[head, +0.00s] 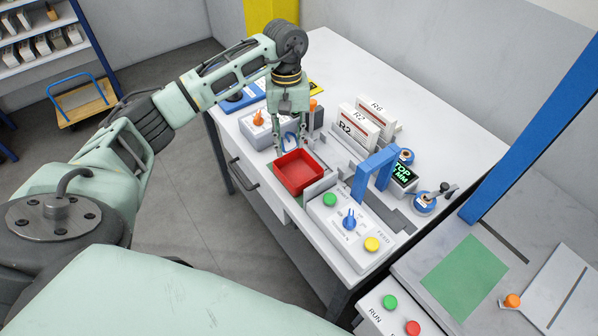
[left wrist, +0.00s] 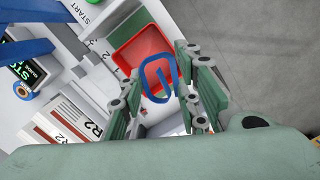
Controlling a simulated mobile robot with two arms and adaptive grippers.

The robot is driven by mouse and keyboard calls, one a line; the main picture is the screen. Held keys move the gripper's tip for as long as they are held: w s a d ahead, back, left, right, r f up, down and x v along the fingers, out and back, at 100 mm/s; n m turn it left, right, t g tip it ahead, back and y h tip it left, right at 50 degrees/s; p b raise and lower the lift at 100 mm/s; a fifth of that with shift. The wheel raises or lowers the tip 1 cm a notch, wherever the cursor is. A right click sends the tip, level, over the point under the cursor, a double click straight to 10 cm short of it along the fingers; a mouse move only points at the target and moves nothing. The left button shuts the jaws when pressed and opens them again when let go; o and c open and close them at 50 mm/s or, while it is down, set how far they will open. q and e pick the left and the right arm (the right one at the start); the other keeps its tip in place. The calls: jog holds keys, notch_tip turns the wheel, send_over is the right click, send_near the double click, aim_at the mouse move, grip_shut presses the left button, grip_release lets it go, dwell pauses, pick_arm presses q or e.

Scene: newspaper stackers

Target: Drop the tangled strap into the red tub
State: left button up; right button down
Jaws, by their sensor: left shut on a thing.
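The tangled strap is a blue loop that shows in the left wrist view (left wrist: 147,84) between the fingers of my left gripper (left wrist: 163,95). In the head view, the left gripper (head: 290,143) points down just behind the red tub, and a bit of blue strap (head: 291,138) shows at its fingers. The gripper is shut on the strap. The red tub (head: 298,175) is a square, open tray that looks empty, on the white table. In the left wrist view the strap partly overlaps the red tub (left wrist: 138,42). My right gripper is not in view.
A control box (head: 346,225) with green and yellow buttons stands in front of the tub. A grey box with an orange knob (head: 259,118) is behind left. The table's left edge is close.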

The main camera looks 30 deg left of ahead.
pick_arm(q)
jog(key=f, duration=0.2)
jog(key=w+f+b, duration=0.1)
jog(key=f, duration=0.1)
jog(key=shift+s+f, duration=0.1)
jog(key=shift+f, duration=0.3)
jog(key=shift+s+r, duration=0.1)
jog(key=o, duration=0.9)
jog(key=shift+c, duration=0.2)
jog(key=r, duration=0.8)
jog(key=w+a+r, duration=0.1)
jog(key=r, duration=0.3)
jog(key=shift+w, duration=0.1)
jog(key=shift+f, duration=0.15)
